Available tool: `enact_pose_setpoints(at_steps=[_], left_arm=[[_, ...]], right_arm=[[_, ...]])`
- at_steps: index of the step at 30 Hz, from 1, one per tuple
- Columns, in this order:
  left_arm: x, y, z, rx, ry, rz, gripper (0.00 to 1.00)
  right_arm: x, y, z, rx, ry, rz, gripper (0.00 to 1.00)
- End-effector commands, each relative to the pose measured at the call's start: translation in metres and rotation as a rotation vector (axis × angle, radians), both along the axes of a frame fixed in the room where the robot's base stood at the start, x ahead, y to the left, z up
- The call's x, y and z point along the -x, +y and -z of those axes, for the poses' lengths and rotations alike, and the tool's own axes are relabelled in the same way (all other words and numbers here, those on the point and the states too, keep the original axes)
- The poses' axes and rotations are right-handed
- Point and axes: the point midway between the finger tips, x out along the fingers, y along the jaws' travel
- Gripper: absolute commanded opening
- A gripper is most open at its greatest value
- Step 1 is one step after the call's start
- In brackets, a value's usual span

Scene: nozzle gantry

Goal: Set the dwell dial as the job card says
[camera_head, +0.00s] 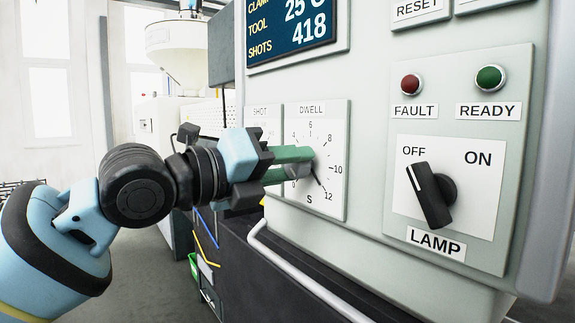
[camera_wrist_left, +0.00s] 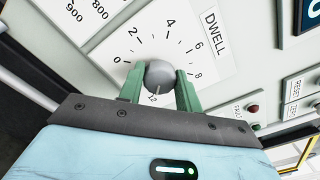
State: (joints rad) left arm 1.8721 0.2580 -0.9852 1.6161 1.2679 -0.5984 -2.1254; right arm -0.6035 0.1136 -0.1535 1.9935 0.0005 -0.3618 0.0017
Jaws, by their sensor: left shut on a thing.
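The dwell dial (camera_head: 337,140) is a white plate on the grey panel, with numbers around a small grey knob (camera_wrist_left: 160,74). My left gripper (camera_head: 300,164) has its green fingers on either side of this knob and is shut on it. In the left wrist view the gripper (camera_wrist_left: 160,88) also grips the knob from both sides. The dial's pointer seems to aim near the 12, but the fingers partly hide the face. No job card is readable in either view. My right gripper is not in view.
A lamp switch (camera_head: 430,195) sits right of the dial, turned toward OFF, below a red FAULT light (camera_head: 411,84) and green READY light (camera_head: 490,77). A blue display (camera_head: 290,28) is above. A SHOT plate (camera_head: 262,118) is just left. A grey rail (camera_head: 290,268) runs below.

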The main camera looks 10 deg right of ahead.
Motion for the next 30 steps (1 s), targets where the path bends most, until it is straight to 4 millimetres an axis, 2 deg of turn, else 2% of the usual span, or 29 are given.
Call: enact_pose_setpoints(at_steps=[1, 5, 16, 30], left_arm=[[0.0, 0.0, 0.0, 0.0, -0.003, -0.001, 0.38], [0.0, 0.0, 0.0, -0.001, -0.002, 0.0, 0.55], [0.002, 0.005, 0.0, 0.001, -0.001, 0.0, 0.56], [0.026, 0.066, 0.002, 0.0, 0.0, -0.001, 0.56]], right_arm=[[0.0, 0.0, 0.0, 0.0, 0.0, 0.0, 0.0], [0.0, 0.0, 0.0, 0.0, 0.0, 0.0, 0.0], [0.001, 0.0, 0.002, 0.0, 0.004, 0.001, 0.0], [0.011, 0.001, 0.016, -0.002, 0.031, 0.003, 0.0]])
